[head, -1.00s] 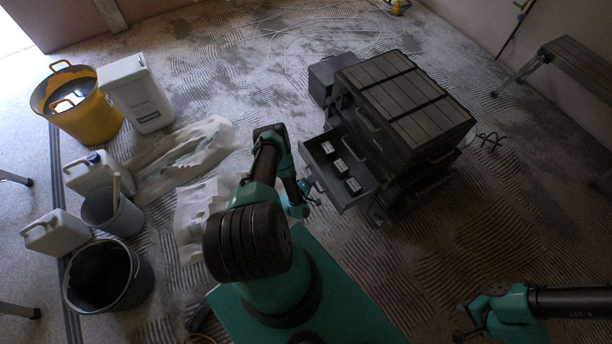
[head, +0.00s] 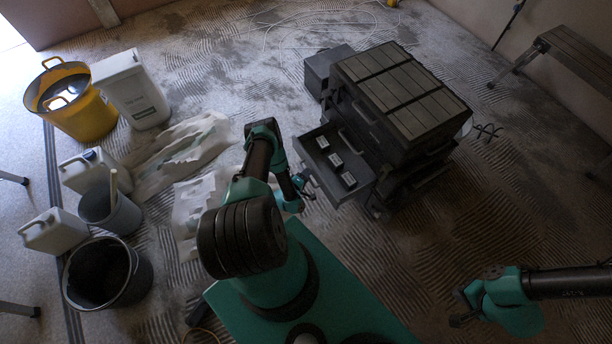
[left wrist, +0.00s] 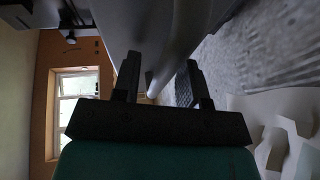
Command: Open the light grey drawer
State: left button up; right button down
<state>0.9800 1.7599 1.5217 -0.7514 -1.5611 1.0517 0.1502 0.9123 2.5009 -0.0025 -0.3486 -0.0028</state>
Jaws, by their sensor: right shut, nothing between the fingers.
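A grey drawer (head: 357,186) stands pulled out from the left side of a dark drawer cabinet (head: 404,92) in the head view. It holds 3 small dark boxes with white labels (head: 335,160). My left gripper (head: 306,187) is at the drawer's front face, near its left end. In the left wrist view its two dark fingers (left wrist: 161,88) stand apart. A pale bar, which may be the handle, shows between them; contact cannot be told. My right gripper (head: 458,307) is shut and empty above the floor at lower right, far from the drawer.
Another dark drawer or box (head: 328,70) juts from the cabinet's far side. A yellow bucket (head: 88,118), white canisters (head: 140,95) and dark buckets (head: 107,275) stand at left. Crumpled pale sheeting (head: 190,145) lies on the floor. A step bench (head: 575,55) is at upper right.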

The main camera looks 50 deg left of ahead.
pick_arm(q)
jog(key=shift+s, duration=0.1)
jog(key=v, duration=1.7)
jog(key=shift+r, duration=0.15)
jog(key=w+d+r+m+g+h, duration=0.3)
jog(key=w+d+r+m+g, duration=0.15)
jog(key=w+r, duration=0.2)
jog(key=w+d+r+m+g+h, duration=0.3)
jog(key=w+r+m, duration=0.2)
jog(key=w, duration=0.3)
jog(key=s+d+r+m+g, duration=0.2)
jog(key=d+r+m+g, duration=0.1)
jog(key=d+r, duration=0.4)
jog(key=s+d+r+m+g, duration=0.2)
jog(key=d+r+m+g, duration=0.2)
jog(key=d+r, duration=0.3)
notch_tip(320, 180, up, 6)
jog(key=shift+s+d+f+m+h, duration=0.2)
jog(key=shift+s+d+m+h, duration=0.05)
jog(key=shift+m+h, duration=0.1)
